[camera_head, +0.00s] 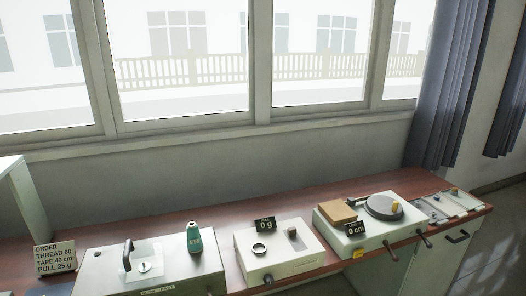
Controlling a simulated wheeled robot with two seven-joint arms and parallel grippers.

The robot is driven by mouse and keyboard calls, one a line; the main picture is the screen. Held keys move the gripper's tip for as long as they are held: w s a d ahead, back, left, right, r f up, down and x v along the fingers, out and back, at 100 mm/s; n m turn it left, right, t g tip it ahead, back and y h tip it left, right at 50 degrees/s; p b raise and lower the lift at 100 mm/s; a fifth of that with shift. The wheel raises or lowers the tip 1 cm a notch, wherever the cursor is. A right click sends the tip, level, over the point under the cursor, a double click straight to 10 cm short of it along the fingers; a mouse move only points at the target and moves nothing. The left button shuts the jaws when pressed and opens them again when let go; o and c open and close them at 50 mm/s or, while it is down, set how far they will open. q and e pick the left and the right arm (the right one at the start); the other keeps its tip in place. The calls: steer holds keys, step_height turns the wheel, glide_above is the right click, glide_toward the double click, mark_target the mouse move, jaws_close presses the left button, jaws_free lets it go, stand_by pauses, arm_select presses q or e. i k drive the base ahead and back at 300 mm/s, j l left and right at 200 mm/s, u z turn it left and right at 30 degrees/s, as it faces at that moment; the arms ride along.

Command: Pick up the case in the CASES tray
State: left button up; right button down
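I can make out no tray with a readable CASES label and no object that is clearly a case. A shallow grey tray (462,204) with small items lies at the right end of the red-brown counter. Its items are too small to identify, and I see no label on it that I can read. Neither of my grippers is in view.
A sign (55,258) reads "ORDER THREAD 60 TAPE 40 cm PULL 25 g". A box with a green spool (194,238) marked 60, a device with a "0 g" display (265,225) and one with a "0 cm" display (355,228) line the counter.

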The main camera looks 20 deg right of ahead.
mark_target(455, 192)
steer(key=z, duration=2.1)
steer(key=i+l+z, duration=0.6)
steer(key=i, duration=0.3)
steer(key=i+l+z, duration=0.25)
steer(key=i, duration=0.2)
steer(key=i+z, duration=0.3)
steer(key=i, duration=0.2)
steer(key=i+l+u, duration=0.1)
steer(key=i+u, duration=0.3)
steer(key=i+l+u, duration=0.25)
steer(key=i+u, duration=0.15)
steer(key=i, duration=0.2)
steer(key=i+l+u, duration=0.4)
steer(key=i, duration=0.05)
